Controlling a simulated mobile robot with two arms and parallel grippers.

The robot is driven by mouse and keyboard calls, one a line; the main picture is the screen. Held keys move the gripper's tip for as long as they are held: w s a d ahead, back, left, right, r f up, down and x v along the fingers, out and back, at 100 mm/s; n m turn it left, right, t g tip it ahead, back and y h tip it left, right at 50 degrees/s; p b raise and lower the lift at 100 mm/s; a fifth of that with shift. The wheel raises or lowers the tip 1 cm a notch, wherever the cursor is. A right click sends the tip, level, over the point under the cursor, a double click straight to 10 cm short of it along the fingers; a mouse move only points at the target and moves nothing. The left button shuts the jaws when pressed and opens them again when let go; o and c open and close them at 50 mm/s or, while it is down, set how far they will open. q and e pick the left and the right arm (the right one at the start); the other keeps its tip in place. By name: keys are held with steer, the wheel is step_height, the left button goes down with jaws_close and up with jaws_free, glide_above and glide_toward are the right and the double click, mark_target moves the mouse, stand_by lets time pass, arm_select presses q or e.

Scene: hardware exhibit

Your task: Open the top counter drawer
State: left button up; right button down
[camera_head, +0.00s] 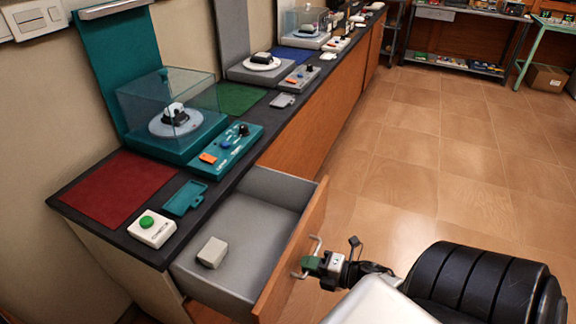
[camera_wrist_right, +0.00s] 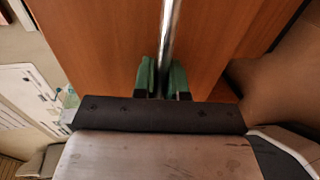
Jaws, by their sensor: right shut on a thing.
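The top counter drawer (camera_head: 243,218) stands pulled out from the end of the counter, with its grey inside showing. A small light box (camera_head: 212,252) lies in it. The drawer's wooden front (camera_head: 292,255) carries a metal bar handle (camera_head: 314,246). My right gripper (camera_head: 312,263) is at this handle, on the outer side of the front. In the right wrist view the green fingers (camera_wrist_right: 163,78) are shut on the metal handle (camera_wrist_right: 171,35), one on each side, with the wooden front behind. My left gripper is not in view.
The dark counter top (camera_head: 215,190) holds a white box with a green button (camera_head: 152,228), a red mat (camera_head: 117,188), a teal device with a clear cover (camera_head: 172,115) and a teal control panel (camera_head: 226,148). The tiled floor (camera_head: 400,170) to the right is clear.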

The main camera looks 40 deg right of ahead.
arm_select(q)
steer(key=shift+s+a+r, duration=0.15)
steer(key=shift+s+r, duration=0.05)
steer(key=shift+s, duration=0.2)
arm_select(e)
steer(key=shift+f+v, duration=0.2)
steer(key=shift+v, duration=0.75)
steer(key=shift+f+v, duration=0.2)
steer(key=shift+v, duration=0.7)
steer(key=shift+s, duration=0.1)
steer(key=c, duration=1.2)
jaws_free()
steer(key=shift+s+d, duration=0.1)
steer(key=v, duration=1)
steer(key=shift+s+r, duration=0.1)
steer(key=shift+s, duration=0.15)
